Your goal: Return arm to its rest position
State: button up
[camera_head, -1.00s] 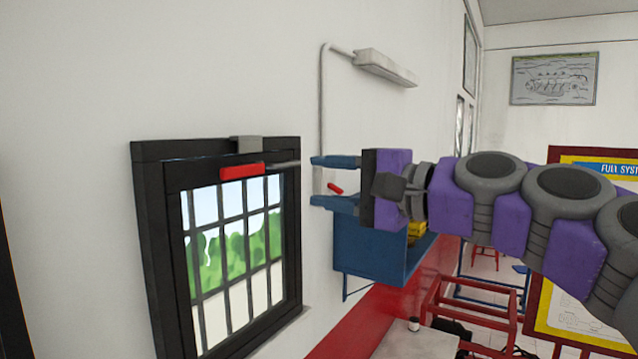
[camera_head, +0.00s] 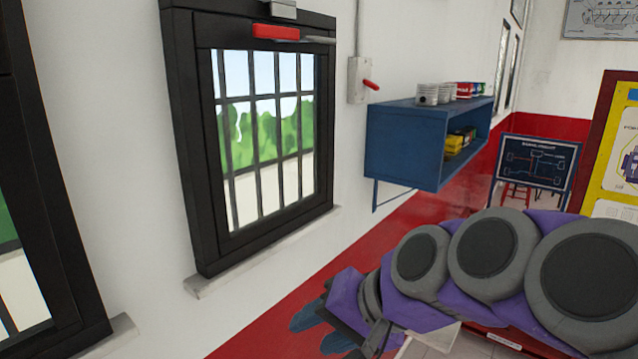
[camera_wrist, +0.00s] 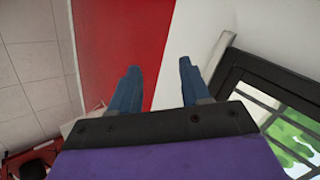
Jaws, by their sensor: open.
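My gripper (camera_head: 325,330) is low in the head view, in front of the red lower band of the wall. Its two blue fingers point down and to the left, with part of them hidden behind my purple and grey arm. In the wrist view my gripper (camera_wrist: 158,88) shows its two blue fingers spread apart with nothing between them. It is open and empty.
A black barred window (camera_head: 265,150) with a red handle (camera_head: 276,32) is on the left wall. A red-levered switch box (camera_head: 358,80) and a blue shelf (camera_head: 405,150) with cans are right of it. A dark diagram board (camera_head: 536,168) stands behind. The wall below the window is clear.

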jog(key=s+d+f+n+g+h+b, duration=0.1)
jog(key=s+d+f+g+h+b, duration=0.1)
jog(key=s+f, duration=0.4)
jog(key=s+d+f+g+h+b, duration=0.2)
jog(key=s+d+f, duration=0.5)
jog(key=f, duration=0.8)
jog(key=s+d+f+n+g+h+b, duration=0.1)
jog(key=s+d+f+b, duration=0.4)
jog(key=f, duration=0.5)
jog(key=shift+s+f+n+g+h+b, duration=0.3)
jog(key=shift+s+g+h+b, duration=0.4)
jog(key=shift+h, duration=0.5)
